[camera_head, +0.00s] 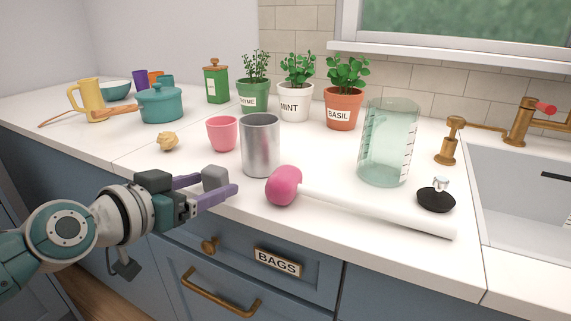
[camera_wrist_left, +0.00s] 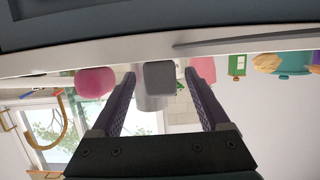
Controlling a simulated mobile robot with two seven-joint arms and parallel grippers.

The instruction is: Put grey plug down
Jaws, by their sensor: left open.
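The grey plug (camera_head: 215,178) is a small grey block near the front edge of the white counter, left of the metal cylinder. My left gripper (camera_head: 222,184) reaches in from the left with its purple fingers on either side of the plug. In the left wrist view, the plug (camera_wrist_left: 160,78) sits between the open fingertips (camera_wrist_left: 163,75), with a gap showing on both sides. The plug appears to rest on the counter, though the near finger hides its lower part. My right gripper is not in view.
A metal cylinder (camera_head: 260,145), pink cup (camera_head: 222,133) and pink rounded object (camera_head: 284,186) stand close by. A white roll (camera_head: 385,210) lies along the front. A yellow crumpled lump (camera_head: 168,141) is behind left. The sink (camera_head: 525,195) is far right.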

